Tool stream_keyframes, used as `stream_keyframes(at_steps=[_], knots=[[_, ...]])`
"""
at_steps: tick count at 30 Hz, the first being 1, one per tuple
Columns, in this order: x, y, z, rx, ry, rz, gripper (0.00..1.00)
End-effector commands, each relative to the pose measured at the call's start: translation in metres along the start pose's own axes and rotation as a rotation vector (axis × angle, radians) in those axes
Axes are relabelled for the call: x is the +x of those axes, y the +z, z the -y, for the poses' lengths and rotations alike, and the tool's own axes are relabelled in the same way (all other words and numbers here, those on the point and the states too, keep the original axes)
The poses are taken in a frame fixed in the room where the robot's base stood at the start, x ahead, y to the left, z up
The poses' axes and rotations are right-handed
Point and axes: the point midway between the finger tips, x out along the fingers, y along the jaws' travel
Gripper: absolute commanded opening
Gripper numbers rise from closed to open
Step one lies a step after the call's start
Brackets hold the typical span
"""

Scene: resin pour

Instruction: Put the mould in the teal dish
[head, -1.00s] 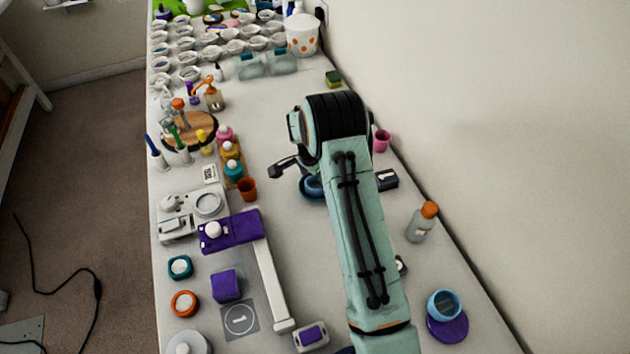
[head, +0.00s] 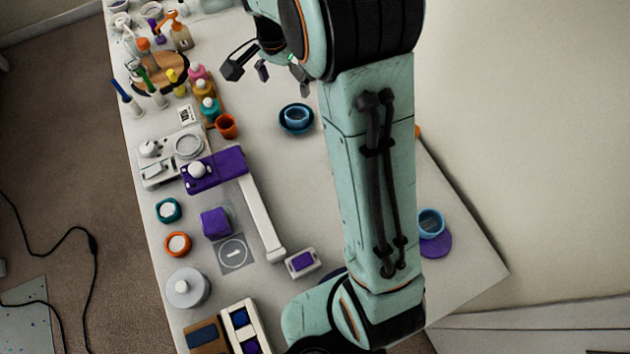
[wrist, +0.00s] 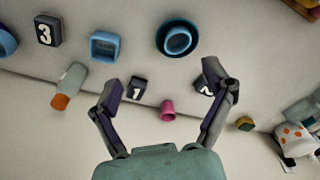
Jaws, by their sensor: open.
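A round light-blue mould (head: 297,115) sits inside the dark teal dish (head: 284,124), on the table left of my arm in the head view. In the wrist view the mould (wrist: 178,40) and the teal dish (wrist: 163,30) show above my right finger, clear of it. My gripper (wrist: 168,88) is open and empty, its fingers spread wide and apart from the mould. In the head view it hangs beyond the dish, partly hidden by my arm.
A square blue mould (wrist: 105,46) and black numbered blocks (wrist: 138,88) lie near the gripper in the wrist view, with a pink cup (wrist: 167,110) and a bottle (wrist: 70,84). Another blue cup (head: 431,221) stands on a purple disc (head: 436,246). Table around the dish is clear.

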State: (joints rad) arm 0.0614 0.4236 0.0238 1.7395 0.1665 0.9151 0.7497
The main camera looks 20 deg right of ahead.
Motion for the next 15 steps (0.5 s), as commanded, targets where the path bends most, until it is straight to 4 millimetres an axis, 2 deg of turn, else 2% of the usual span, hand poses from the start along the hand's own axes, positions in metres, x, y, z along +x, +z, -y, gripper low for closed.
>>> stream_keyframes(at_steps=[1,3,6,9,12,15], knots=[[-0.023,0.019,-0.016,-0.096,-0.014,0.010,0.81],[-0.048,0.052,-0.044,-0.264,-0.031,0.034,0.81],[-0.070,0.101,-0.087,-0.500,-0.056,0.067,0.81],[-0.078,0.144,-0.125,-0.711,-0.083,0.093,0.81],[-0.076,0.175,-0.154,-0.872,-0.105,0.110,0.81],[-0.072,0.195,-0.172,-0.976,-0.120,0.122,0.81]])
